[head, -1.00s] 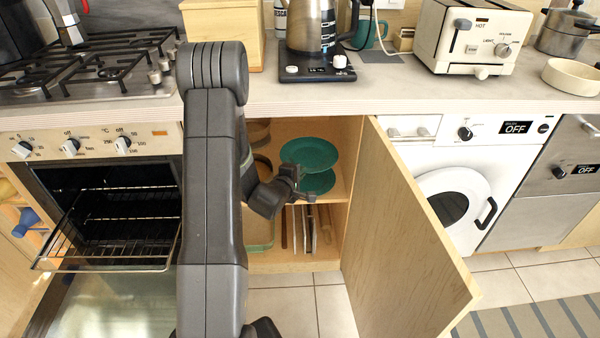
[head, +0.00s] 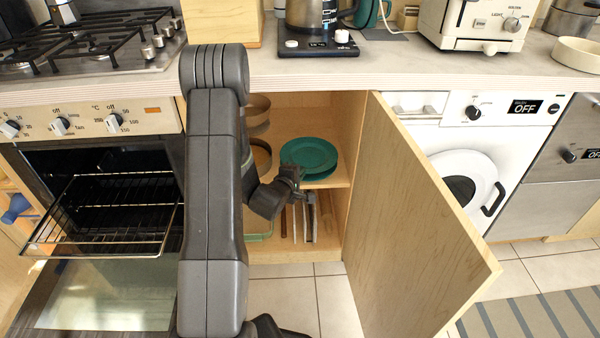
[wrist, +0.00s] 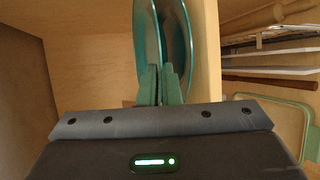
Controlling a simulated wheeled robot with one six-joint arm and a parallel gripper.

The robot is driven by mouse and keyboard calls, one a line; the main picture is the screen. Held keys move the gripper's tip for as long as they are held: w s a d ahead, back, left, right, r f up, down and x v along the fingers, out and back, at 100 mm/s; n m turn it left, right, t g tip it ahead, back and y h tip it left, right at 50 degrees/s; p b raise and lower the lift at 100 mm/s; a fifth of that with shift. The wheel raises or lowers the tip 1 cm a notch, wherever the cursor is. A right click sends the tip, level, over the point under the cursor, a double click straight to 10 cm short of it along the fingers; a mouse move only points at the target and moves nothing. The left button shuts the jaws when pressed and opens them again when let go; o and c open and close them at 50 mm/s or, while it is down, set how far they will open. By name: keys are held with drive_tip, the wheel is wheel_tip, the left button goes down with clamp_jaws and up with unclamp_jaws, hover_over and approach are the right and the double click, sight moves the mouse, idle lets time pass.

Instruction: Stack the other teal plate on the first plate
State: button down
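The upper teal plate (head: 309,154) is in the open cupboard, roughly level, just above the first teal plate (head: 322,177). The first plate lies on the cupboard shelf, mostly hidden under it. My gripper (head: 294,177) is at the near rim of the upper plate. In the wrist view, the fingers of my gripper (wrist: 161,85) are close together at the rim of the upper plate (wrist: 146,40) and look shut on it. The first plate (wrist: 180,40) shows beside it on the shelf side. A narrow gap shows between the plates; whether they touch farther back is unclear.
The open cupboard door (head: 420,210) stands to the right of my arm. Bowls (head: 259,155) sit left of the plates. The shelf edge (wrist: 212,60) is close to the fingers. Boards (head: 308,220) stand upright below the shelf. An oven rack (head: 105,215) sticks out at left.

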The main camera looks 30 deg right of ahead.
drive_tip(key=shift+f, duration=0.3)
drive_tip(key=c, duration=1.5)
unclamp_jaws()
drive_tip(key=shift+c, duration=0.2)
drive_tip(key=shift+s+a+f, duration=0.1)
drive_tip(key=shift+a, duration=0.05)
drive_tip(key=shift+s+a, duration=0.1)
drive_tip(key=shift+a, duration=0.05)
drive_tip(key=shift+w+d, duration=0.2)
drive_tip(key=shift+d, duration=0.05)
